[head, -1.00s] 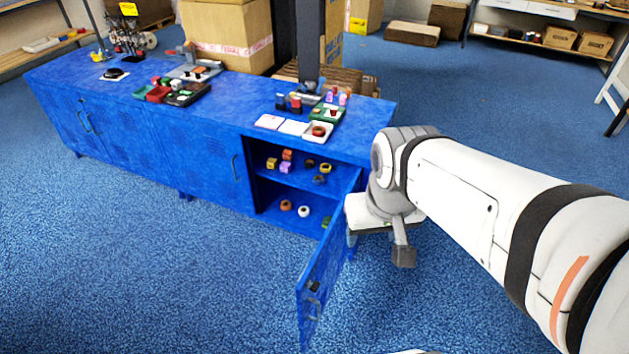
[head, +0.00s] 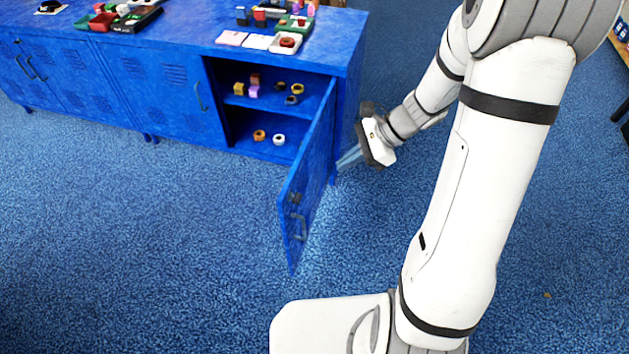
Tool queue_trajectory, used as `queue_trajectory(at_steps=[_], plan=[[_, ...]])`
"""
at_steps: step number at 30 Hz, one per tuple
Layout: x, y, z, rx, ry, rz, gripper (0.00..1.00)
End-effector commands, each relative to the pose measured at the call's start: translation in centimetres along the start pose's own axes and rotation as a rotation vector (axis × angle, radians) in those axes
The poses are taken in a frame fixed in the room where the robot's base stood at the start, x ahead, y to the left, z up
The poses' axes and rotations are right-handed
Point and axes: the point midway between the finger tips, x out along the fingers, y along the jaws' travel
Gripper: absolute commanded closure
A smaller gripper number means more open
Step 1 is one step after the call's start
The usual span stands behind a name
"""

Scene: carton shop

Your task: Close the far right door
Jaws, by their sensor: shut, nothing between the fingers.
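The far right door (head: 309,174) of the blue cabinet (head: 345,75) stands wide open and juts out toward me. A handle (head: 299,226) and a latch show on it near its free edge. My gripper (head: 342,163) is shut and empty, to the right of the door, on its outer side and close to the hinge end. Its fingertips point left toward the door's face; I cannot tell whether they touch it. The open compartment (head: 226,110) shows two levels with several small ring-like and block-like items inside.
The other cabinet doors (head: 162,87) to the left are shut. Trays (head: 286,44) and small items stand on the cabinet top. The blue carpet (head: 150,240) in front of the cabinet and around the door's free edge is clear.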

Motion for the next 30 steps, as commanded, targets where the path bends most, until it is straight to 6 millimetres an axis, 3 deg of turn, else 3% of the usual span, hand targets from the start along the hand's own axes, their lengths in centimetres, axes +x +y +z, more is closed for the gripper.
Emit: queue_trajectory(at_steps=[3,8,12,22,30], plan=[[1.4,-0.8,-1.4,0.086,-0.04,-0.019,1.0],[2.4,-1.1,-1.6,0.114,-0.054,-0.025,1.0],[4.5,-1.1,-1.5,0.111,-0.052,-0.022,1.0],[11.6,-1.3,-1.2,0.11,-0.051,-0.022,1.0],[14.5,-1.6,0.5,0.108,-0.051,-0.025,1.0]])
